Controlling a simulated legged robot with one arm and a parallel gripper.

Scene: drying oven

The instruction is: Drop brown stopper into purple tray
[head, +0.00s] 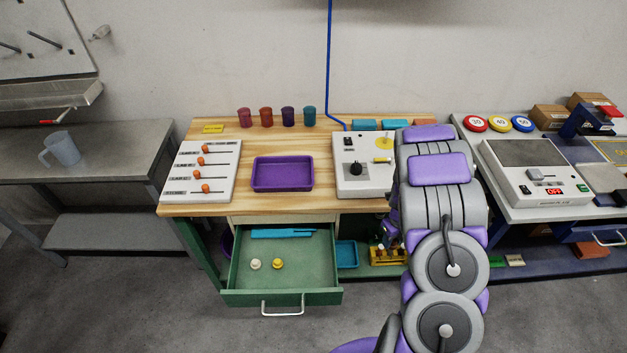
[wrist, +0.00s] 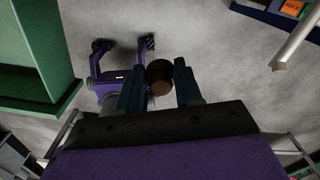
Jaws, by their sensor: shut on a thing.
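The purple tray (head: 283,174) lies empty on the wooden bench top, in the middle, in the head view. In the wrist view my gripper (wrist: 158,74) is shut on the brown stopper (wrist: 160,80), a short dark cylinder with a brown end face between the two blue fingers. Grey floor shows beyond the stopper there. In the head view my arm hangs to the right of the tray, in front of the bench's right end, and hides the stopper and most of the gripper. The tray is not seen in the wrist view.
An open green drawer (head: 303,262) juts out below the tray, holding a pale stopper (head: 255,264) and a yellow stopper (head: 278,264). A slider panel (head: 218,160) lies left of the tray, a control box (head: 357,175) right. Coloured cups (head: 288,116) stand behind.

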